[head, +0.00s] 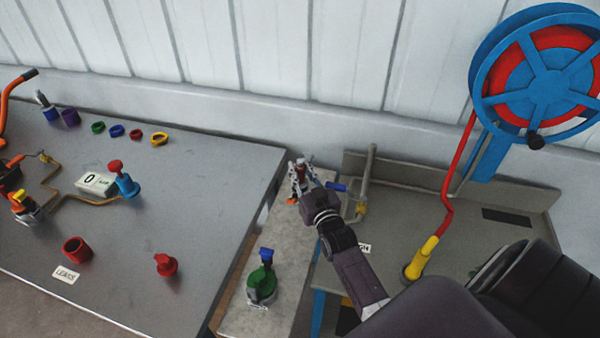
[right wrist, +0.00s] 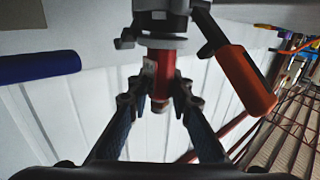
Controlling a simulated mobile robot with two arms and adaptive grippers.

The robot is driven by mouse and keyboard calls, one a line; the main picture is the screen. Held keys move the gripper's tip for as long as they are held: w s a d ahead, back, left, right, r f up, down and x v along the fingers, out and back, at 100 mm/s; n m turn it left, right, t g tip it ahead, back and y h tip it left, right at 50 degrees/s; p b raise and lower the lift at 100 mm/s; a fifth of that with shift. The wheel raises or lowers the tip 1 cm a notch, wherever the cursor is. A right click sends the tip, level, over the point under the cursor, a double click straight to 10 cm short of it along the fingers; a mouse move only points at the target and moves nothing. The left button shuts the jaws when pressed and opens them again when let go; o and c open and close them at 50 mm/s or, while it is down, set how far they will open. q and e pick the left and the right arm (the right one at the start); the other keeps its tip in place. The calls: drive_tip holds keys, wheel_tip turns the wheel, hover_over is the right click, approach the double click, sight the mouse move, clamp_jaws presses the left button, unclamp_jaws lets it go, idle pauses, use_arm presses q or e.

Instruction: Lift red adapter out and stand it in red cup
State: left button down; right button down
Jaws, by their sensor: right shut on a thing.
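My right gripper (head: 301,176) is over the narrow grey bench in the head view. Its fingers (right wrist: 160,95) are shut around a red cylinder, which I take for the red adapter (right wrist: 161,72), in the right wrist view. The adapter's end meets a grey fitting (right wrist: 160,22) with an orange-tipped lever (right wrist: 246,78). I cannot tell whether it is still seated in that fitting. In the head view the fingers hide most of it. An open red cup (head: 77,249) stands on the left table, behind the LEAKS label. My left gripper is out of view.
A green fitting with a blue top (head: 262,281) stands on the narrow bench. A blue reel (head: 535,75) hangs at right.

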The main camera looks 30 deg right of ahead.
wheel_tip(320, 180, up, 20)
drive_tip(key=b, duration=0.1)
drive_tip(key=shift+f, duration=0.2)
